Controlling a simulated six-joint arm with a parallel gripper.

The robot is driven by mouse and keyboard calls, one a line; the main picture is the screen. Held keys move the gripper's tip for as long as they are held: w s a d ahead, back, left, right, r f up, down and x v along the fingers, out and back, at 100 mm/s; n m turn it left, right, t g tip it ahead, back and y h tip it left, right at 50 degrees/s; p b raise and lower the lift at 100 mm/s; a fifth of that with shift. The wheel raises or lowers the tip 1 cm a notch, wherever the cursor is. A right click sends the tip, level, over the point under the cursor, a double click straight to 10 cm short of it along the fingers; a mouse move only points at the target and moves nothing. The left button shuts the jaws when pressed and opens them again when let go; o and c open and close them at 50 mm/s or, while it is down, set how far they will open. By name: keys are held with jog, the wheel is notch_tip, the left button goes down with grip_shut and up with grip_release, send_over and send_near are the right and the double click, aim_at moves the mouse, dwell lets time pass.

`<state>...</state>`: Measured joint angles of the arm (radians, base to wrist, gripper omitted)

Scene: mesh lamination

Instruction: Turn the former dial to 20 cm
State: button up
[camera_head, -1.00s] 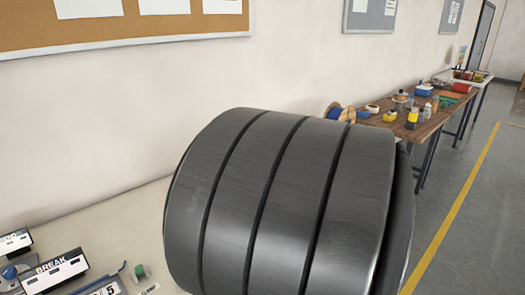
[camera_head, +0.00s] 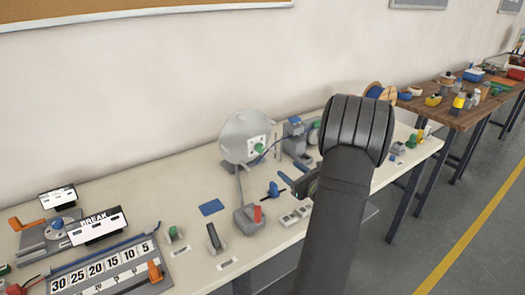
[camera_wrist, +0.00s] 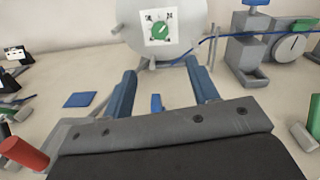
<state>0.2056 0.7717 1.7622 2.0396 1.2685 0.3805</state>
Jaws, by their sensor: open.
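A round light-grey drum (camera_head: 247,138) stands upright at the back of the bench. A green dial (camera_head: 260,148) sits on a white panel on its face; the marks there are too small to read as a length. The wrist view shows this dial (camera_wrist: 160,30) upright near the top middle. My gripper (camera_wrist: 162,66) is open and empty, its two blue fingers apart and pointing towards the drum, short of the dial. In the head view my dark arm hides most of the gripper.
A number strip (camera_head: 103,268) marked 30 to 5 lies at front left, with an orange piece (camera_head: 154,270) near 5. A grey box with a red lever (camera_head: 257,214) and a small blue peg (camera_wrist: 156,103) stand near the gripper. A blue square (camera_head: 211,207) lies flat.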

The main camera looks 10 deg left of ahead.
aim_at(261, 149)
jog(key=x, duration=1.6)
jog(key=shift+w+a, duration=0.3)
jog(key=c, duration=1)
